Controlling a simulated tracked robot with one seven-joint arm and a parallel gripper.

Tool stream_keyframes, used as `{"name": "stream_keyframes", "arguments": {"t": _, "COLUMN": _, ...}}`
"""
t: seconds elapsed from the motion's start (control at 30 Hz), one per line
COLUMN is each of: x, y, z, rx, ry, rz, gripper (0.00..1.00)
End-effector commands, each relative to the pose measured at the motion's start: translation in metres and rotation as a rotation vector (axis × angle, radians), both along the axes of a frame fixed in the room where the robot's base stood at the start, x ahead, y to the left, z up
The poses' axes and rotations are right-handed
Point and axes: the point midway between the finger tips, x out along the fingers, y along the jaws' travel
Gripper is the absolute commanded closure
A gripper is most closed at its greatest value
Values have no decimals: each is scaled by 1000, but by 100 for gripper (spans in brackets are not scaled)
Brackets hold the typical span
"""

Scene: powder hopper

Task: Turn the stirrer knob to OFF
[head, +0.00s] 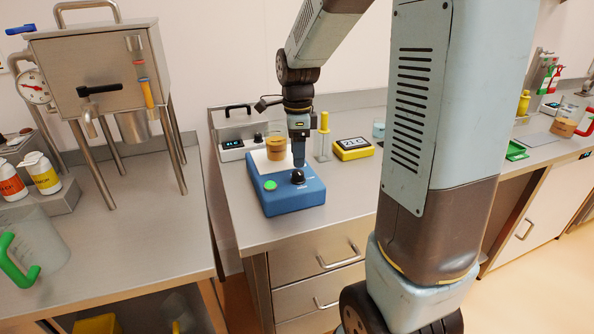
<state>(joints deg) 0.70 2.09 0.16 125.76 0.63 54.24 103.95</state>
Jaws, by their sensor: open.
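The stirrer is a blue box (293,202) on the steel bench in the middle of the head view, with a pale top plate and a green round button (270,185) on its front left. The black stirrer knob (297,177) is on the front right of the box. Its pointer direction and the small label beside it are too small to read. My gripper (299,163) points down just above and behind the knob in the picture. It is open; whether a finger touches the knob cannot be told.
A yellow device with a display (353,149) and a clear cylinder with a yellow top (323,139) stand right of the stirrer. A scale-like unit (237,146) is behind left. A steel hopper (95,70) stands on the left bench. The bench front (262,233) is clear.

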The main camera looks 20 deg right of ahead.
Motion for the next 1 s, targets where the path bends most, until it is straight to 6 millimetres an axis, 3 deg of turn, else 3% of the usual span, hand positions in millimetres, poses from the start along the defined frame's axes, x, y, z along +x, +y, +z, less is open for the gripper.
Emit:
{"name": "stream_keyframes", "arguments": {"t": 0.3, "x": -2, "y": 0, "z": -47, "rx": 0, "ry": 2, "rz": 0, "gripper": 40}}
{"name": "stream_keyframes", "arguments": {"t": 0.77, "x": -2, "y": 0, "z": -58, "rx": 0, "ry": -1, "rz": 0, "gripper": 40}}
{"name": "stream_keyframes", "arguments": {"t": 1.0, "x": -2, "y": 0, "z": -58, "rx": 0, "ry": -1, "rz": -1, "gripper": 60}}
